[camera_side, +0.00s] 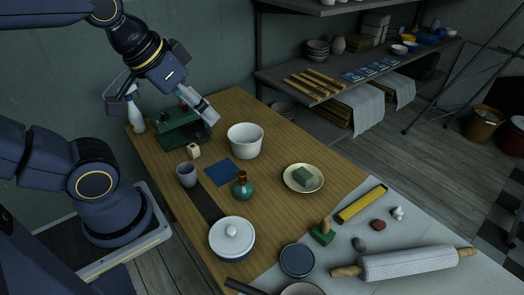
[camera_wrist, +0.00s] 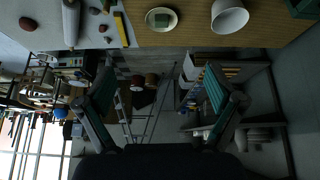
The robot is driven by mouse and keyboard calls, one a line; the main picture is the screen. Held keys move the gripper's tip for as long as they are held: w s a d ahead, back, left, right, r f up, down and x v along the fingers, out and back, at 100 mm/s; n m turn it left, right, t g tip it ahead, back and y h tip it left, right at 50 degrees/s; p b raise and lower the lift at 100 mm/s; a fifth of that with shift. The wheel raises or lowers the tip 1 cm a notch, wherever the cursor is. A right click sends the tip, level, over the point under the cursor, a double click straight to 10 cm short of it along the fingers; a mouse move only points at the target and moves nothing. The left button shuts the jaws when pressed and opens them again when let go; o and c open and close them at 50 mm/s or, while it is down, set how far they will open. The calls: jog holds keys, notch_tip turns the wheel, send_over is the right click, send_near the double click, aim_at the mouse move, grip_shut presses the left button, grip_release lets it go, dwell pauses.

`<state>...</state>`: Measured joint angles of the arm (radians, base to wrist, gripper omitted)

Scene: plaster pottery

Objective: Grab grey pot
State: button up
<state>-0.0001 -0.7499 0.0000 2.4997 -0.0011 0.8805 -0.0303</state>
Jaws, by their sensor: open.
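A pale grey-white, deep open pot (camera_side: 245,141) stands upright at the far middle of the wooden table. It also shows at the top of the wrist view (camera_wrist: 229,17), partly cut off. A pale grey lidded pot (camera_side: 231,240) with a round knob stands near the table's front end. A small grey-blue cup (camera_side: 187,176) stands at the left edge. I cannot tell which one the task means. My gripper (camera_wrist: 160,68) is open and empty, its fingers wide apart. In the side view it is above the table's far left part, apart from the pots.
A green box-like holder (camera_side: 181,130) stands beneath my gripper, near a spray bottle (camera_side: 136,110). A green bottle (camera_side: 242,187), a blue sheet (camera_side: 221,173) and a plate (camera_side: 290,186) with a green block lie mid-table. A rolling pin (camera_side: 405,263) lies at the front.

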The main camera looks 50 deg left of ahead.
jog(key=w+a+n, duration=0.4)
jog(key=w, duration=0.3)
jog(key=n+g, duration=0.6)
jog(key=n, duration=0.4)
send_over(185, 163)
jog(key=d, duration=0.3)
notch_tip(185, 163, down, 23)
jog(key=f, duration=1.1)
jog(key=shift+s, duration=0.4)
notch_tip(185, 163, down, 6)
jog(key=shift+s+a+r, duration=0.1)
jog(key=shift+a, duration=0.05)
